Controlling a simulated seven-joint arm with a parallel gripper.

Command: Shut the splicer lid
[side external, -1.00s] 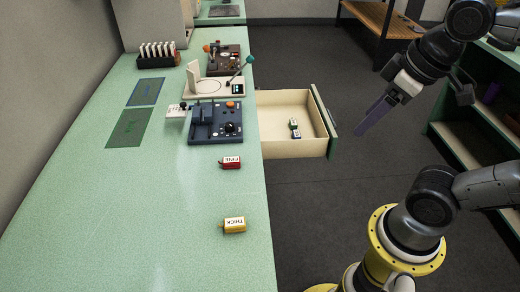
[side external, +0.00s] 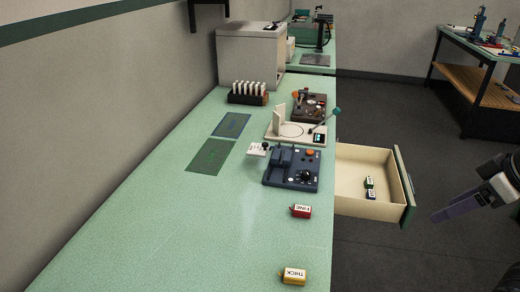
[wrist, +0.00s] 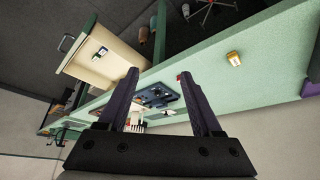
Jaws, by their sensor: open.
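A dark blue-grey bench device (side external: 285,180) with an orange button and a black knob sits on the green bench, and it looks like the splicer. The device also shows between my fingers in the wrist view (wrist: 157,96). My gripper (wrist: 158,76) is open and empty, with two purple fingers apart. In the side view my gripper (side external: 437,216) is at the right edge, beyond the drawer and well away from the device.
An open drawer (side external: 362,207) juts from the bench with small labelled items inside. A red FINE block (side external: 301,211) and a yellow THICK block (side external: 293,276) lie on the bench. A white-based device (side external: 285,137) with a teal-knobbed lever stands behind. The left bench front is clear.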

